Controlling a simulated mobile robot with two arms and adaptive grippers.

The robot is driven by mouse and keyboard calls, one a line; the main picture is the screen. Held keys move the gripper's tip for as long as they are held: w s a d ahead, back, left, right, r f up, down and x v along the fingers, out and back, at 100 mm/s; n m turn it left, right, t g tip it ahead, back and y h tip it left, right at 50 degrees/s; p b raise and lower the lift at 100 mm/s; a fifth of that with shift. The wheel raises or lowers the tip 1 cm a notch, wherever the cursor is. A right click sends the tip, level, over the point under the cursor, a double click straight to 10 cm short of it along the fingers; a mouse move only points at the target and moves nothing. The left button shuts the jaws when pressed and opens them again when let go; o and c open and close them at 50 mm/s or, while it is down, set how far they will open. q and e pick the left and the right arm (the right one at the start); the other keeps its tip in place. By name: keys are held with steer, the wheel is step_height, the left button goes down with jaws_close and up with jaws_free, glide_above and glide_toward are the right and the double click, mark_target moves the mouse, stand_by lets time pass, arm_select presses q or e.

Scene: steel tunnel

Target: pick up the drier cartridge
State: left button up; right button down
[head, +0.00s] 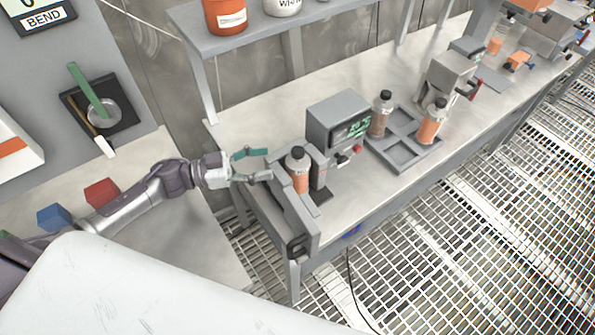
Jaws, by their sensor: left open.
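An orange cartridge with a dark cap (301,178) stands upright at the left end of the steel bench, close to a grey gauge box. A second orange, dark-capped cartridge (430,126) and a browner one (380,118) stand in a grey compartment tray (407,154) to the right. I cannot tell from markings which is the drier cartridge. My left gripper (269,164) is open and empty, its teal-tipped fingers just left of the nearest cartridge and pointing at it. A small gap seems to separate them. My right gripper is not in view.
The grey gauge box with a green display (340,122) stands just behind and right of the nearest cartridge. A long grey block (293,213) lies at the bench's left end. A shelf with an orange tub (226,15) overhangs the back. A grated floor (440,250) lies in front.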

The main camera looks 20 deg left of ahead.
mark_target(298, 155)
arm_select(q)
steer(key=x, duration=0.3)
steer(key=shift+w+d+p, duration=0.2)
steer(key=shift+p, duration=0.1)
steer(key=p+x, duration=0.2)
steer(key=x, duration=0.2)
steer(key=shift+w+d+r, duration=0.2)
steer(key=shift+d, duration=0.15)
steer(key=shift+w+d+f, duration=0.15)
steer(key=shift+w+d, duration=0.05)
steer(key=shift+d, duration=0.05)
steer(key=shift+s+a, duration=0.1)
steer(key=c, duration=0.4)
jaws_close()
